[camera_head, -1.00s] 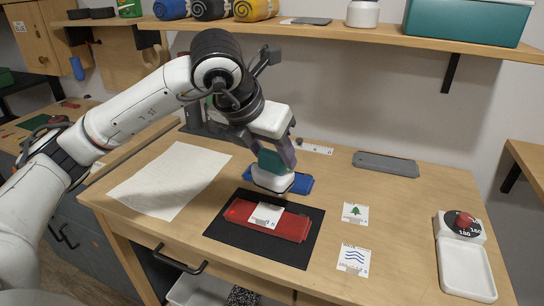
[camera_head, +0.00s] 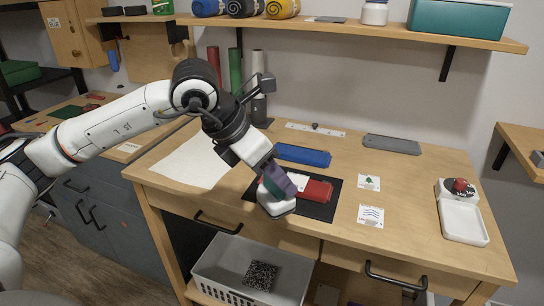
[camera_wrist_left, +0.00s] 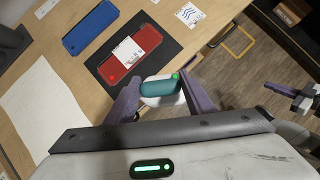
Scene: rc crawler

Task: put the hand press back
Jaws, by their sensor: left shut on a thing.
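The hand press, with a teal body and white base, is shut in my left gripper (camera_head: 276,190). In the head view the press (camera_head: 279,206) is tilted and overlaps the left front of the black mat and the table's front edge.
A red case (camera_head: 316,191) lies on the black mat (camera_head: 318,212). A blue case (camera_head: 303,155) and grey case (camera_head: 391,144) lie behind. A white tray (camera_head: 463,222) is at right. Below are an open grey basket (camera_head: 245,290) and drawer handles (camera_head: 394,280).

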